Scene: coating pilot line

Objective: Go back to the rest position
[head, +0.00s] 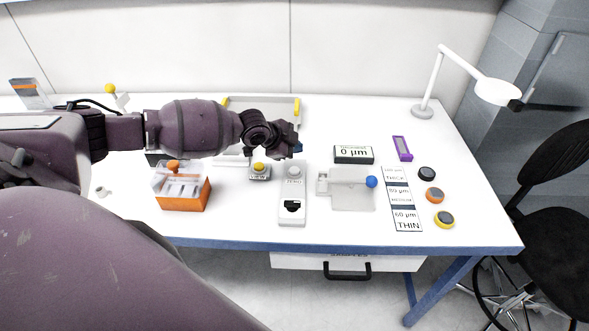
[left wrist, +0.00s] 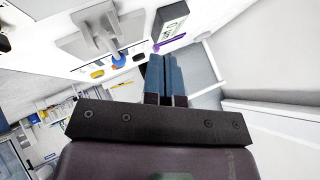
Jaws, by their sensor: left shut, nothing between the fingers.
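My left arm reaches in from the left of the head view, over the white table (head: 450,200). My left gripper (head: 297,149) is at its end, above the table's middle, behind the white device marked ZERO (head: 292,195). In the left wrist view its two blue fingers (left wrist: 166,80) are together with nothing between them. My right gripper is in neither view.
To the right are a display reading 0 µm (head: 353,155), a plate with a blue knob (head: 350,195), a label card (head: 402,200), several round pieces (head: 434,195) and a lamp (head: 466,75).

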